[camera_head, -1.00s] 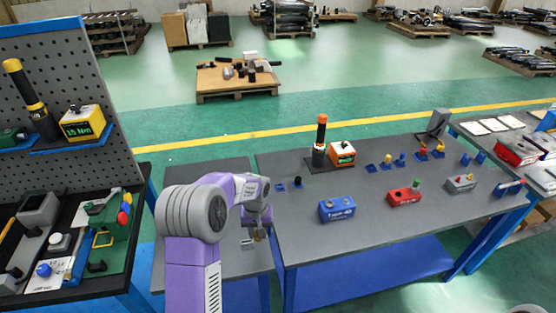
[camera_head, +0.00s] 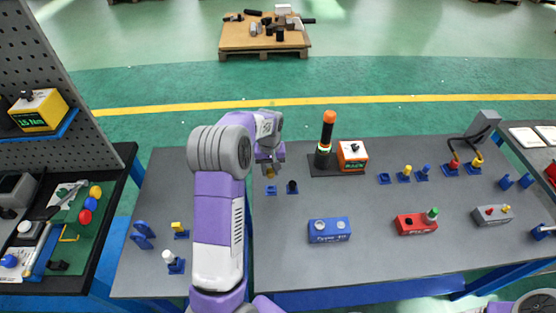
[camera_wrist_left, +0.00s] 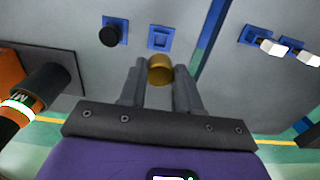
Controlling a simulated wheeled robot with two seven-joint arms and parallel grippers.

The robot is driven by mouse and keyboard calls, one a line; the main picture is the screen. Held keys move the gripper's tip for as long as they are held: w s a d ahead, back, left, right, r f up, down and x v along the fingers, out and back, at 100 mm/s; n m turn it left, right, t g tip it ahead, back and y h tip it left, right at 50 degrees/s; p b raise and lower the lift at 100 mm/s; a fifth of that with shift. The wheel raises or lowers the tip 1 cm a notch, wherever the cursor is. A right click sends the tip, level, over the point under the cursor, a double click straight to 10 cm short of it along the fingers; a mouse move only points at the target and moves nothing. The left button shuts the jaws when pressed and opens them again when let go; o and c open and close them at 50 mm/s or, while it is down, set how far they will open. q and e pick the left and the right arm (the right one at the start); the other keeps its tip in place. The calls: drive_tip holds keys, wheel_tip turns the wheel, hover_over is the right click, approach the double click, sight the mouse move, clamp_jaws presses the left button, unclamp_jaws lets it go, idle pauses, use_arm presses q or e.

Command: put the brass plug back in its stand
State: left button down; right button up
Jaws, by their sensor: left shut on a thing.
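My left gripper (camera_head: 270,171) is shut on the brass plug (camera_wrist_left: 160,70), which shows between its fingertips in the left wrist view. In the head view the plug is a small brownish spot under the gripper, mostly hidden by it. An empty blue stand (camera_head: 271,190) is just below the gripper in the head view. It also shows just beyond the plug in the left wrist view (camera_wrist_left: 161,38); the plug is apart from it. A stand with a black plug (camera_head: 292,187) is to its right. My right gripper is out of view.
An orange-topped black tool (camera_head: 326,140) and an orange box (camera_head: 352,156) stand right of the gripper. A blue box (camera_head: 329,230) and a red box (camera_head: 417,223) sit nearer the front. The grey tabletop (camera_head: 280,255) has free room between them.

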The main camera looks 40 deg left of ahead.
use_arm(q)
drive_tip(key=shift+s, duration=0.15)
drive_tip(key=b, duration=0.4)
hover_over(271, 190)
drive_tip(key=shift+s+f, duration=0.1)
drive_tip(key=shift+f, duration=2.8)
drive_tip(key=shift+f, duration=0.1)
drive_tip(key=shift+f+b, duration=0.3)
drive_tip(key=shift+f, duration=0.55)
drive_tip(key=c, duration=0.7)
unclamp_jaws()
drive_tip(key=shift+r, duration=0.15)
